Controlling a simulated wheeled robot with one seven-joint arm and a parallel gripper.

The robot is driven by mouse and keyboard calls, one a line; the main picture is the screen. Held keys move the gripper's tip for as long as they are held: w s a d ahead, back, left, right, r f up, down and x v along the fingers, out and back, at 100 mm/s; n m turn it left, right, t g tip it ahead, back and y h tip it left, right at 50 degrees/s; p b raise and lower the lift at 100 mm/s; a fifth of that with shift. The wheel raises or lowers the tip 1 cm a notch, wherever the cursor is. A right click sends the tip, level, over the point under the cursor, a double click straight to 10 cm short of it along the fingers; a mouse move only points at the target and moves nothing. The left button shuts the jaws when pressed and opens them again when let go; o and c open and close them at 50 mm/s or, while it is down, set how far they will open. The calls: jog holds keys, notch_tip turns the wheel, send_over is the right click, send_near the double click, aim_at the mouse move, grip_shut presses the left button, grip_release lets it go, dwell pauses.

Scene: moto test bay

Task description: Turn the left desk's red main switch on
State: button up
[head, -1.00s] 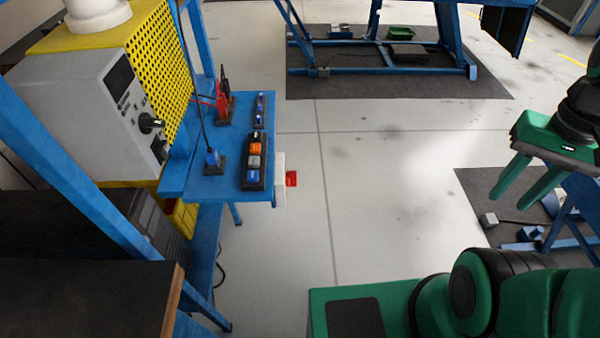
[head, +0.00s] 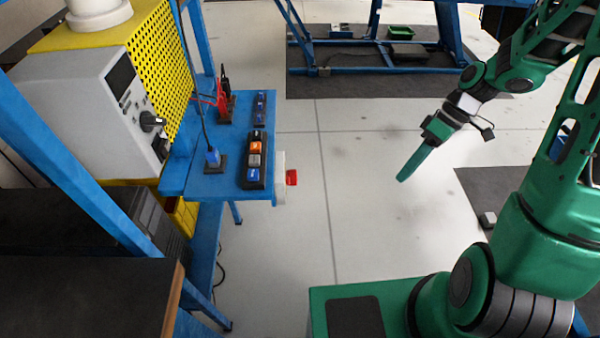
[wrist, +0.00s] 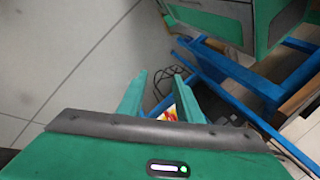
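The left desk (head: 208,183) is a small blue bench surface on the left in the head view. A red switch (head: 291,177) sticks out to the right from a white box (head: 279,188) on the desk's right edge. Its on or off position is too small to tell. My gripper (head: 404,176) is in mid-air to the right of the switch, clearly apart from it, with fingers pointing down and left. In the wrist view my gripper (wrist: 160,76) shows two green fingers spread apart, with nothing held. The red switch is not clearly identifiable there.
A grey instrument (head: 85,105) stands left. Open floor (head: 350,190) lies between the desk and my arm. Blue frame bars (wrist: 230,75) cross the wrist view.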

jog(key=w+a+f+n+y, duration=0.4)
jog(key=a+f+n+y, duration=0.1)
jog(key=a+f, duration=0.3)
jog(key=n+t+y, duration=0.3)
jog(key=n+y, duration=0.1)
jog(key=y, duration=0.4)
send_near(292, 178)
jog(key=w+a+r, duration=0.1)
jog(key=a, duration=0.6)
jog(key=shift+w+a, duration=0.15)
jog(key=shift+a, duration=0.1)
jog(key=shift+r, duration=0.15)
grip_shut()
